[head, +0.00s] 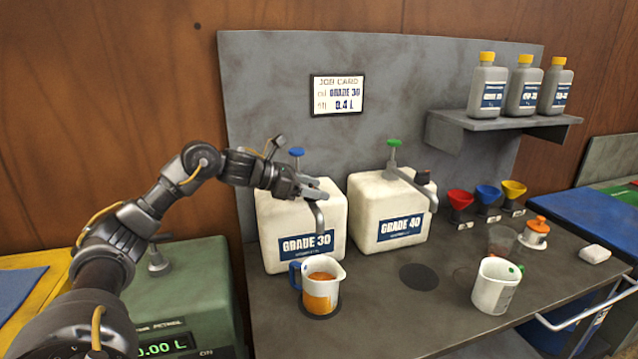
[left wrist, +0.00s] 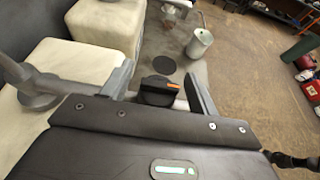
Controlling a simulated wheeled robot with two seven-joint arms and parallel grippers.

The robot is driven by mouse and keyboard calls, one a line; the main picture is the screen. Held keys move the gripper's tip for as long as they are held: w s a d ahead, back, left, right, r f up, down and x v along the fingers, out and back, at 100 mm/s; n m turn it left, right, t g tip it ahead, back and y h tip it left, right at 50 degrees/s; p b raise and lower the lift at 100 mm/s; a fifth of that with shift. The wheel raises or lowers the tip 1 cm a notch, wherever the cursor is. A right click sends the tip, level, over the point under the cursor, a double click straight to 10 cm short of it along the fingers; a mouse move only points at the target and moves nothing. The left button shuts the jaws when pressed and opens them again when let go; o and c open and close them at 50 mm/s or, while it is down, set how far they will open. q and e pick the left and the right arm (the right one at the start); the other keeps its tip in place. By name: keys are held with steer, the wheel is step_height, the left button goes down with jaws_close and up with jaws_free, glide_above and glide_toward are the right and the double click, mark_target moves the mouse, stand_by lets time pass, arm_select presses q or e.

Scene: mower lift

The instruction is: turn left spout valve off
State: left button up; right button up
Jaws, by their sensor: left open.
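The left jug, labelled GRADE 30 (head: 275,225), is white with a blue pump top (head: 297,152). Its grey spout (head: 319,215) points down over a measuring jug (head: 321,285) holding orange liquid. The left spout valve (left wrist: 158,91), a black knob with an orange mark, shows between my fingers in the left wrist view. In the head view my gripper hides it. My left gripper (head: 312,188) is open at the spout, with a finger on either side of the knob; I cannot tell whether they touch it.
The GRADE 40 jug (head: 392,212) with a green top stands to the right. An empty white measuring jug (head: 495,286) stands farther right, and a dark round pad (head: 419,277) lies between. Funnels and a bottle shelf (head: 500,122) are behind. A job card (head: 337,94) reads GRADE 30, 0.4 L.

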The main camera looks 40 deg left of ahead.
arm_select(q)
steer(key=shift+x, duration=0.85)
steer(key=shift+s, duration=0.1)
steer(key=shift+c, duration=0.4)
steer(key=c, duration=0.9)
